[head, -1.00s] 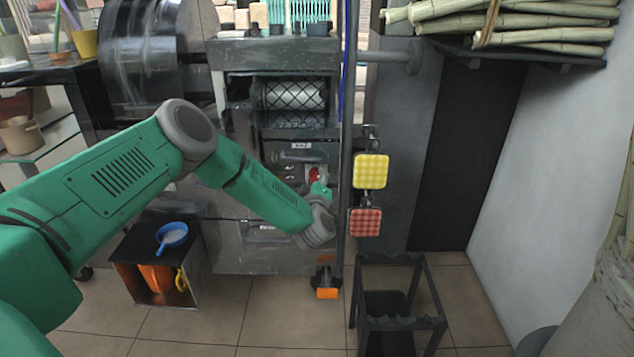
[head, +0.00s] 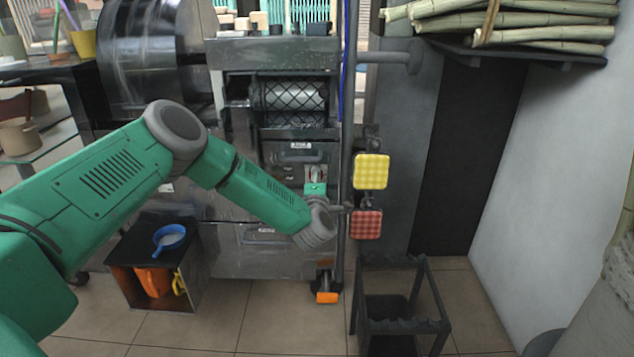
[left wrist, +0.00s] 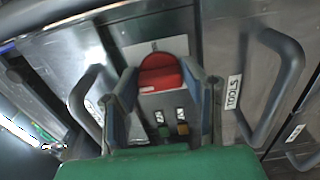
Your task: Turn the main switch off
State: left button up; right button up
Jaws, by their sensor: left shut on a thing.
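The main switch is a red knob (left wrist: 160,72) on a pale plate on the press's front, seen in the left wrist view. In the head view my left gripper (head: 315,187) is in front of the switch panel and hides most of the knob. In the left wrist view the two fingers of my left gripper (left wrist: 160,84) stand on either side of the red knob, shut on it. My right gripper is not in view.
The press (head: 275,57) has a caged roller (head: 292,95). Handles (left wrist: 272,85) flank the switch. Yellow (head: 371,171) and red checked (head: 366,224) pads hang at right. A dark stand (head: 398,325) and an open box (head: 157,260) are on the floor.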

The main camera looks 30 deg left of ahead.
pick_arm(q)
jog(key=shift+s+a+f, duration=0.15)
jog(key=shift+f, duration=0.2)
jog(key=o, duration=1.1)
jog(key=shift+o, duration=0.2)
jog(key=shift+r, duration=0.15)
jog(key=v, duration=0.8)
jog(key=shift+f, duration=0.2)
